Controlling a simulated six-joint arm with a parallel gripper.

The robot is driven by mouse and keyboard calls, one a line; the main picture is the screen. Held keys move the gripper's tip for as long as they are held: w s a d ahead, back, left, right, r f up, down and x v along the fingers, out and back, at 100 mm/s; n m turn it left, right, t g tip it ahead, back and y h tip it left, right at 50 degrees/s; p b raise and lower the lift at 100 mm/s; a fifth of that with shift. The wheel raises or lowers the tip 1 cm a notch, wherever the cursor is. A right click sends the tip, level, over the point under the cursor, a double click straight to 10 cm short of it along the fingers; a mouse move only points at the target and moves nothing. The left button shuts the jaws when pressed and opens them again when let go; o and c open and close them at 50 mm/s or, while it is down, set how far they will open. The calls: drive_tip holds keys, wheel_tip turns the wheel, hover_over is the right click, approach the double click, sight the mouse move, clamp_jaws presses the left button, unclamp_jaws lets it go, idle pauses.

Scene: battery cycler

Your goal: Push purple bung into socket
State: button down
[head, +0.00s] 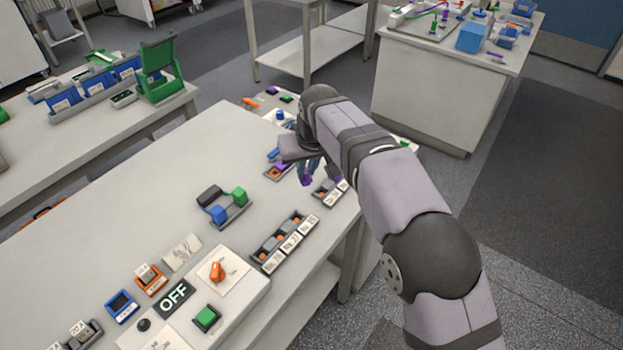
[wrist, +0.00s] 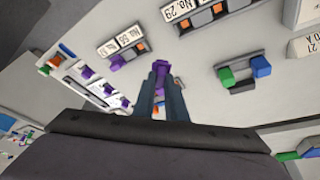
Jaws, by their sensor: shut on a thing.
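The purple bung (wrist: 160,68) is between the fingertips of my gripper (wrist: 160,80) in the wrist view. It also shows as a small purple piece (head: 306,180) under my gripper (head: 308,172) in the head view. My gripper is shut on it and points down over the far right part of the table. A small labelled rack (wrist: 123,42) with orange and purple parts lies just beyond the bung. The same rack (head: 331,190) shows right of my gripper in the head view. I cannot tell which opening is the socket, or whether the bung touches anything.
A longer labelled rack (head: 285,242) and a holder with blue and green blocks (head: 223,207) stand nearer on the table. A control box marked OFF (head: 205,295) is at the front. Another rack with purple pieces (wrist: 98,86) lies left. The table's left middle is clear.

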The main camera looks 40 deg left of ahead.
drive_tip(key=shift+s+d+f+n+g+y+b, duration=0.2)
drive_tip(key=shift+s+n+g+b, duration=0.25)
drive_tip(key=shift+s+n+b, duration=0.7)
drive_tip(key=shift+s+d+f+n+g+y+b, duration=0.15)
drive_tip(key=shift+s+d+n+g+b, duration=0.3)
drive_tip(key=shift+n+b, duration=1.25)
drive_tip(key=shift+s+d+n+g+y+b, duration=0.15)
drive_tip(key=shift+s+n+g+b, duration=0.6)
drive_tip(key=shift+b, duration=1.25)
drive_tip(key=shift+s+f+t, duration=0.15)
drive_tip(key=shift+s+t, duration=0.1)
wheel_tip(320, 180, down, 5)
drive_tip(key=b, duration=0.6)
drive_tip(key=shift+f+b, duration=0.45)
drive_tip(key=shift+f, duration=0.35)
drive_tip(key=shift+f, duration=0.25)
drive_tip(key=c, duration=1.7)
unclamp_jaws()
